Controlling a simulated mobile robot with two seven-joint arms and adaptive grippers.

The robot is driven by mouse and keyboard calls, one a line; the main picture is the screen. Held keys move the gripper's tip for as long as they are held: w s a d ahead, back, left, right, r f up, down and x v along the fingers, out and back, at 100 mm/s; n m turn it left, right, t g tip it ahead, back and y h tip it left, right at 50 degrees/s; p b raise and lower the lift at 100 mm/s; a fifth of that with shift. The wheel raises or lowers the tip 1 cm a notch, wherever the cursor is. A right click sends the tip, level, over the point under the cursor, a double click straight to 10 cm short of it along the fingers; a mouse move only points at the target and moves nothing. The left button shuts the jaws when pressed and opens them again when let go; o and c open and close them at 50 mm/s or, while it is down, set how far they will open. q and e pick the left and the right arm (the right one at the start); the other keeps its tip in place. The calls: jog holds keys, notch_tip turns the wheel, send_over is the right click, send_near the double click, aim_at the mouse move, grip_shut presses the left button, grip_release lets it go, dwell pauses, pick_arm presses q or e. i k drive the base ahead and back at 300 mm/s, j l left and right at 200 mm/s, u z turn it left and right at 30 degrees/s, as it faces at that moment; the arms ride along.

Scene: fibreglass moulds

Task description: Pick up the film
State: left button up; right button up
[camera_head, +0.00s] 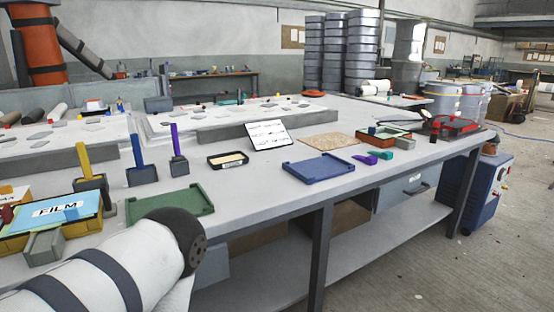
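The film (62,211) is a light blue flat piece with the word FILM on a white label. It lies tilted across the top of a yellow bin (18,242) at the left end of the workbench, near the left edge of the head view. Dark red items show beside it at the bin's left end. Neither of my grippers is in view, so whether they are open or shut is hidden. Nothing visible is touching the film from above.
Grey holders with yellow (83,160) and blue (138,150) upright handles stand right of the film. A green tray (168,205) and a blue tray (320,169) lie along the bench (262,205).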

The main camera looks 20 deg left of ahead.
aim_at(70, 208)
jog(key=u, duration=2)
